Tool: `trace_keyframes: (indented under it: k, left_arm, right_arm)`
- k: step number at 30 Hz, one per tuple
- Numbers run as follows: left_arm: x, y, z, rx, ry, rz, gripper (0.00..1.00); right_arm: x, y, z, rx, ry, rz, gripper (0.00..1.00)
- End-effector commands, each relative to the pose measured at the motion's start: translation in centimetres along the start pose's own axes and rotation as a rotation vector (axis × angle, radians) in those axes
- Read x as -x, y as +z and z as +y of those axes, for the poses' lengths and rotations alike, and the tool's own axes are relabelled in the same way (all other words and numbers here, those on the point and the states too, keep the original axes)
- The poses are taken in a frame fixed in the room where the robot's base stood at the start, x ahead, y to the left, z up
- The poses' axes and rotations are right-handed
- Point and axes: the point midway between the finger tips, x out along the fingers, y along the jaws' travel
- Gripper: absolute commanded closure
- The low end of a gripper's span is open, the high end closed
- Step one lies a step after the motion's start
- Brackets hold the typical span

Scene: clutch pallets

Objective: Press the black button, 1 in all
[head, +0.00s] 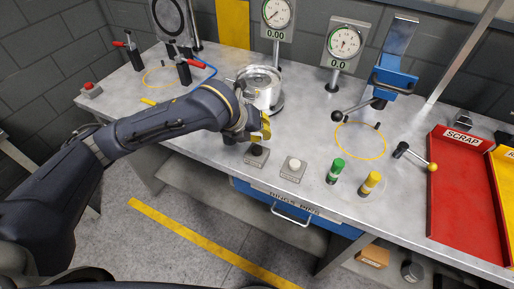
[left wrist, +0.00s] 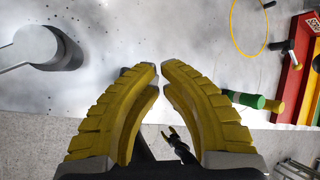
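The black button (head: 257,153) sits on a small grey base near the front edge of the workbench. A white button (head: 294,166) on a similar base is just right of it. My left gripper (head: 264,130) is above and slightly behind the black button, pointing down; I cannot tell whether they touch. In the left wrist view its yellow fingers (left wrist: 160,72) meet almost at the tips with nothing seen between them. A small dark shape with yellow tips (left wrist: 175,138) below the fingers looks like my right gripper, too small to read.
A shiny metal cylinder (head: 260,90) stands close behind my left gripper. A green knob (head: 336,170) and a yellow knob (head: 369,183) stand to the right. Two dial gauges, a blue lever press (head: 393,70) and a red scrap tray (head: 462,185) are further off.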

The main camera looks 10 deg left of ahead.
Motion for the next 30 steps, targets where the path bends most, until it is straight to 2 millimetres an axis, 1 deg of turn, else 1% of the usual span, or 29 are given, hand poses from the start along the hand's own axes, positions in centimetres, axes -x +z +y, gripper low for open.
trace_keyframes:
  k: [3, 9, 20, 21, 22, 30]
  left_arm:
    - [-0.64, -0.41, 0.36, 0.002, 0.0, 0.002, 1.0]
    - [-1.12, -0.68, 0.61, -0.001, 0.0, 0.001, 1.0]
    - [-1.2, -0.71, 0.64, -0.001, 0.0, 0.001, 1.0]
    - [-1.2, -0.71, 0.64, -0.001, 0.0, 0.001, 0.98]
    - [-1.2, -0.71, 0.63, -0.001, 0.0, 0.001, 1.0]
    - [-1.19, -0.71, 0.63, 0.0, -0.001, 0.001, 1.0]
  right_arm:
    - [0.0, 0.0, 0.0, 0.0, 0.0, 0.0, 0.56]
    - [0.0, 0.0, 0.0, 0.0, 0.0, 0.0, 0.56]
    - [0.0, 0.0, 0.0, 0.0, 0.0, 0.0, 0.56]
    - [0.0, -0.01, 0.0, 0.0, 0.0, 0.0, 0.56]
    - [0.0, 0.0, 0.0, 0.0, 0.0, 0.0, 0.56]
    - [0.0, 0.0, 0.0, 0.0, 0.0, 0.0, 0.56]
